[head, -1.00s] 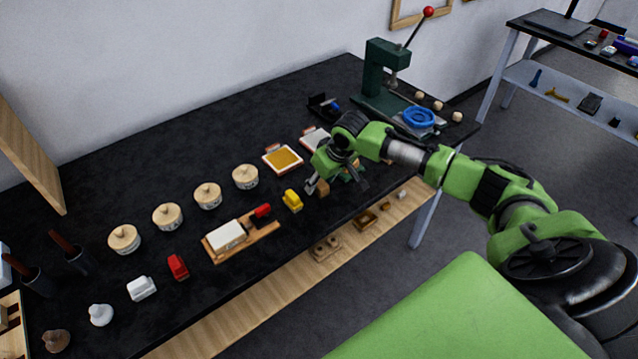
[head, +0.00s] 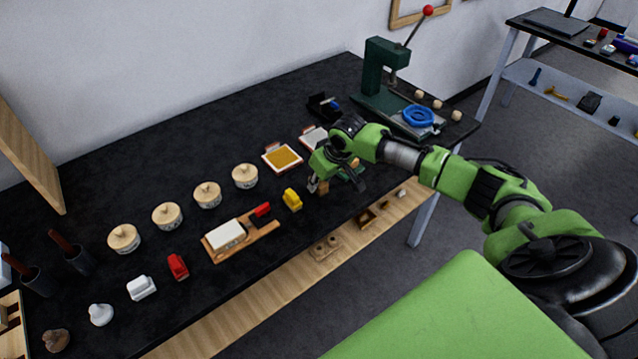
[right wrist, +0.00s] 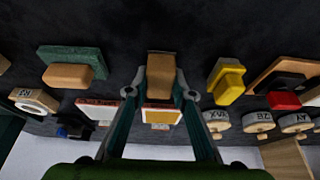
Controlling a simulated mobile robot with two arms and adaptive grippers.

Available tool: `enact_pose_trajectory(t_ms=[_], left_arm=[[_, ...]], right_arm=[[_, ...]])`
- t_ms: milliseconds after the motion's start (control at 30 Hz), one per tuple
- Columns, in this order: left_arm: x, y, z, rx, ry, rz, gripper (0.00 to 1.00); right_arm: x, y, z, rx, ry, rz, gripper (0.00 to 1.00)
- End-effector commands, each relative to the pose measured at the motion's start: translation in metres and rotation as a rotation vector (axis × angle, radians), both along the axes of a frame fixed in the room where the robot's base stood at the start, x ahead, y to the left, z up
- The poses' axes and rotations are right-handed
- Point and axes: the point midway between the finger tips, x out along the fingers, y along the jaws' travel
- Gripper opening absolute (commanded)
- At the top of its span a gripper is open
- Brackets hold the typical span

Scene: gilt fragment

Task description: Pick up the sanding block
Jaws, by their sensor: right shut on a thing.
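The sanding block, a small brown block (right wrist: 160,66), sits between the fingertips of my right gripper (right wrist: 160,82) in the right wrist view. My right gripper is shut on it. In the head view my right gripper (head: 322,184) is low over the black table near its front edge, and the brown block (head: 324,188) shows partly between its fingers. I cannot tell whether the block is clear of the table. My left gripper is not in view.
A yellow block (head: 292,199) stands just left of the gripper. A green pad with a tan block (right wrist: 68,76) lies on the other side. Framed trays (head: 283,158), round lidded pots (head: 208,195) and a green press (head: 385,80) stand on the black table (head: 150,190).

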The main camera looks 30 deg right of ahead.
Motion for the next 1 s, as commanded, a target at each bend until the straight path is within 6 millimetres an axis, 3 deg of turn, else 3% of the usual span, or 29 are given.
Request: enact_pose_trajectory(t_ms=[200,533,800,1000], left_arm=[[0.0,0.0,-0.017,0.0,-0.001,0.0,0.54],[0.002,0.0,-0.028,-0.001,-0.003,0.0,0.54],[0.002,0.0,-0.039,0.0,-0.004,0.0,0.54],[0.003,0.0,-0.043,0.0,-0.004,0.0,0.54]], right_arm=[[0.002,-0.001,0.027,-0.001,-0.008,0.001,0.05],[-0.046,0.028,0.09,-0.002,-0.006,0.004,0.05],[-0.092,0.057,0.111,-0.001,-0.002,0.004,0.05],[-0.112,0.069,0.123,0.0,-0.002,0.001,0.05]])
